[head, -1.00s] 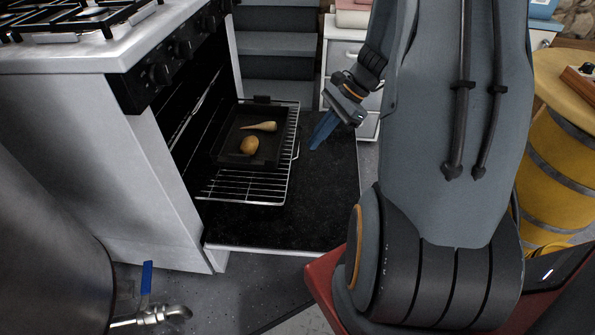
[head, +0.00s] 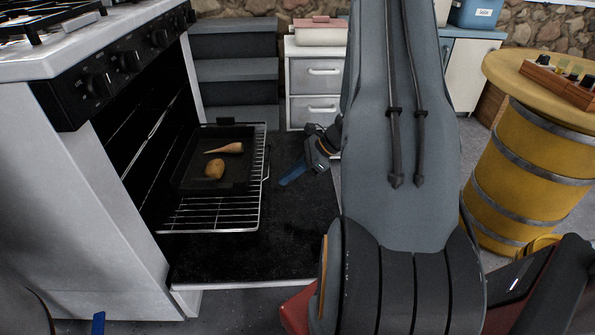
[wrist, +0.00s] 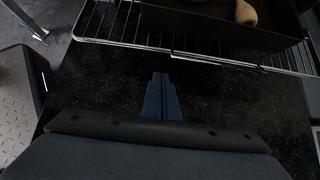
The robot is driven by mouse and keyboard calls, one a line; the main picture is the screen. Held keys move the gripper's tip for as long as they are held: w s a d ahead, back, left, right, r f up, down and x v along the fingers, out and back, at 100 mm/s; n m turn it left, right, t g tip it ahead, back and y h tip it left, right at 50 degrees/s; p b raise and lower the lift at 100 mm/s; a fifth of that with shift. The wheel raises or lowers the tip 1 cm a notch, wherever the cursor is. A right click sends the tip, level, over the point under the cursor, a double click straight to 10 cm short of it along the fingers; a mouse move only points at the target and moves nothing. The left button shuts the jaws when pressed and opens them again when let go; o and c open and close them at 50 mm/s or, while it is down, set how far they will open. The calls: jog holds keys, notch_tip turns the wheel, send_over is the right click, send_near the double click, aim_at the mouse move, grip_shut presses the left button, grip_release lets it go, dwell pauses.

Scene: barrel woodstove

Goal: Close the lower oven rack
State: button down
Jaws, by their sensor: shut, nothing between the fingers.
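The oven rack (head: 215,222) is a wire shelf pulled partly out of the oven, above the lowered oven door (head: 240,262). A dark roasting tray (head: 190,178) sits on it, holding a parsnip-like root (head: 226,148) and a potato-like piece (head: 214,169). My gripper (head: 291,177) has blue fingers, shut and empty, to the right of the rack's front edge and apart from it. In the wrist view the blue fingers (wrist: 162,97) point toward the rack's front wire (wrist: 150,47), over the dark door surface. Part of the oven's inside is hidden.
The oven's control knobs (head: 130,60) are above the opening at left. Grey steps (head: 235,70) and a white drawer cabinet (head: 316,90) stand behind. A yellow barrel table (head: 540,150) is at right. A blue tap handle (head: 98,323) shows at bottom left.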

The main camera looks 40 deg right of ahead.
jog(key=w+a, duration=0.1)
jog(key=a, duration=0.1)
jog(key=w+a+f+b, duration=0.1)
jog(key=a, duration=0.1)
jog(key=shift+w, duration=0.35)
jog(key=shift+a, duration=0.1)
